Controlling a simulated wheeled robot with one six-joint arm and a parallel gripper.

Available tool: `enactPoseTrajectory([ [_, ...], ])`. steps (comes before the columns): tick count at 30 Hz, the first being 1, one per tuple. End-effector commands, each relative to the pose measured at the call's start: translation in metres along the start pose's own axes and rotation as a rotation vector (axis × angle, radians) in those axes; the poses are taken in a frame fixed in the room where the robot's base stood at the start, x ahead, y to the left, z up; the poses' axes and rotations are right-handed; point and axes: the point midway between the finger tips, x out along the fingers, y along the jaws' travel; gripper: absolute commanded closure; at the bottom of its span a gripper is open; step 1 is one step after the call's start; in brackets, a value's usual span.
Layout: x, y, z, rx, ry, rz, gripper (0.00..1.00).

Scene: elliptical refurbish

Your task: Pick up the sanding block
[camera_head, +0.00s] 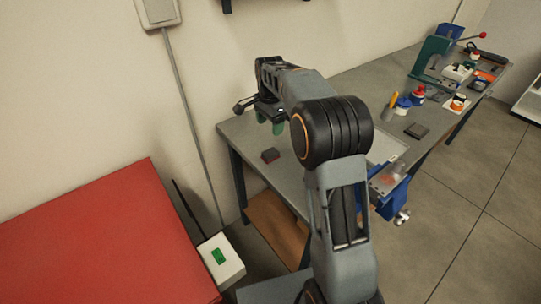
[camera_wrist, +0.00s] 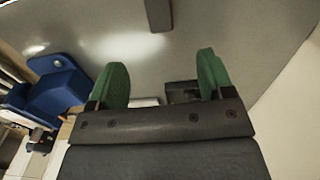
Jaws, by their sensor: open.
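A small block (camera_head: 270,155), dark with a reddish top, lies on the grey workbench (camera_head: 240,130) near its left end; it looks like the sanding block. My gripper (camera_head: 270,122) is above the bench, beyond this block in the head view, with green fingers pointing down. In the wrist view my gripper (camera_wrist: 165,72) has its two green fingers wide apart with nothing between them. A dark block (camera_wrist: 182,91) shows low between the fingers, partly hidden by the gripper body. I cannot tell for sure whether it is the same block.
A dark flat piece (camera_head: 417,130) lies farther right on the bench, near bottles (camera_head: 403,104) and a green press (camera_head: 431,58). A blue vise (camera_head: 392,195) is at the front edge. A red surface (camera_head: 100,240) and a white box (camera_head: 220,262) stand left. The wall is close behind.

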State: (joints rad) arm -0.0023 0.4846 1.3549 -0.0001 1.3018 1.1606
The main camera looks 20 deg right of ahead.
Motion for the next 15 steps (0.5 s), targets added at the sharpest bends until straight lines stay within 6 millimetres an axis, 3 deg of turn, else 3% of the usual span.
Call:
enactPoseTrajectory([
  [15, 0.076, 0.001, 0.0, 0.021, -0.001, 0.002, 0.26],
])
